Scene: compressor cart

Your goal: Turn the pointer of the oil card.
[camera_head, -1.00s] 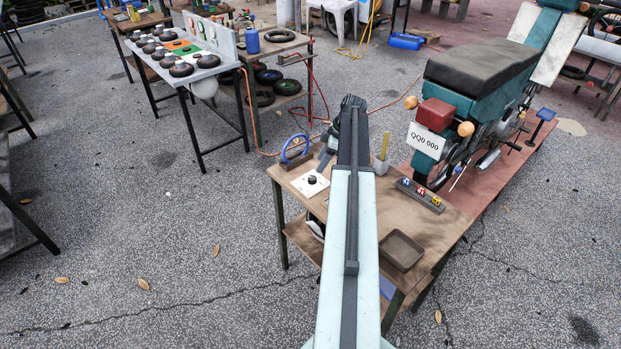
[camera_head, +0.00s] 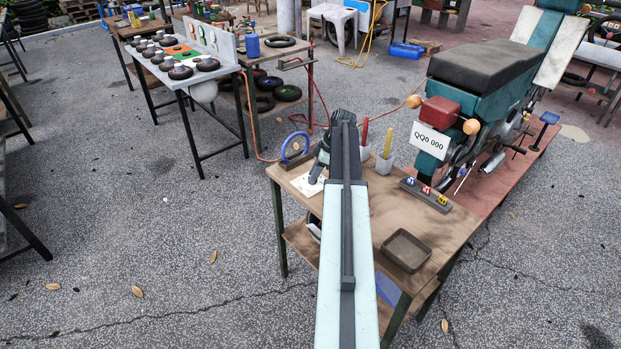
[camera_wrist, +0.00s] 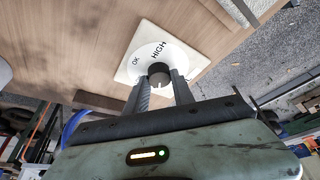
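The oil card is a white square plate on the tabletop, partly visible in the head view (camera_head: 303,185) and larger in the wrist view (camera_wrist: 137,66). My gripper (camera_wrist: 160,82) is open, with one finger on each side of the knob; a small gap seems to show, but contact is unclear. In the head view my gripper (camera_head: 320,170) is over the card and hides the knob.
The wooden table (camera_head: 395,212) also bears a blue ring (camera_head: 296,148), cups with a red stick (camera_head: 365,136) and a yellow stick (camera_head: 387,143), a dark rack with small coloured pieces (camera_head: 426,194) and a dark tray (camera_head: 406,251). A motorcycle (camera_head: 480,85) stands beyond on the right.

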